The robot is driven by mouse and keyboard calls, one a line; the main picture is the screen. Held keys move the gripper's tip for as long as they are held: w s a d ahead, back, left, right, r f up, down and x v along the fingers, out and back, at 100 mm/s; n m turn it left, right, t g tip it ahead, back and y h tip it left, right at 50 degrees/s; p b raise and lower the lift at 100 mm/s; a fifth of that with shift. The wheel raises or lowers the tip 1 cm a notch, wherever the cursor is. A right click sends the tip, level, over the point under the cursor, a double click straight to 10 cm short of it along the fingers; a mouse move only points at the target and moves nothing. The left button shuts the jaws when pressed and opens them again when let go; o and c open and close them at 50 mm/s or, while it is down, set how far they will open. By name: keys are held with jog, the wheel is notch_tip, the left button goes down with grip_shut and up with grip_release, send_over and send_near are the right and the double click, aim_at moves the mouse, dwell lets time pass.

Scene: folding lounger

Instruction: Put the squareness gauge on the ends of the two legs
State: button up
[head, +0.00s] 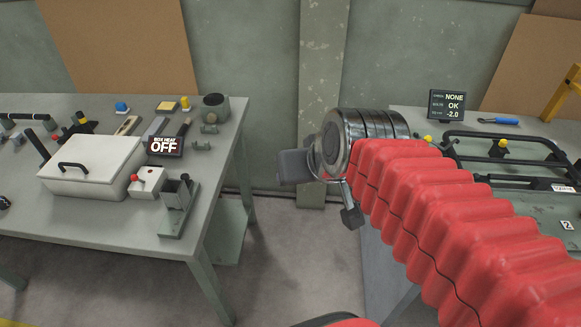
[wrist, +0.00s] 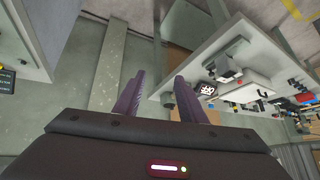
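A black tubular frame (head: 515,140) with bent ends lies on the right bench; its legs are partly hidden by my red arm and cut off at the picture's right edge. I cannot pick out the squareness gauge for certain; a flat grey piece (head: 155,128) and a dark-handled tool (head: 183,127) lie at the back of the left bench. My gripper (head: 318,188) hangs in the gap between the benches, away from both. In the wrist view its two fingers (wrist: 158,80) stand apart with nothing between them.
The left bench (head: 95,218) carries a white lidded box (head: 92,167), a "BOX HEAT OFF" sign (head: 165,146), a red-button box (head: 147,182) and a slotted stand (head: 179,205). The right bench has a display (head: 446,105) reading NONE, OK, -2.0 and a blue-handled tool (head: 498,121).

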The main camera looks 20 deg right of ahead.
jog(key=s+f+n+g, duration=0.1)
jog(key=s+f+g, duration=0.1)
jog(key=s, duration=0.5)
jog(key=shift+f+h, duration=0.35)
jog(key=shift+h, duration=0.05)
jog(key=shift+c, duration=0.7)
jog(key=shift+s, duration=0.2)
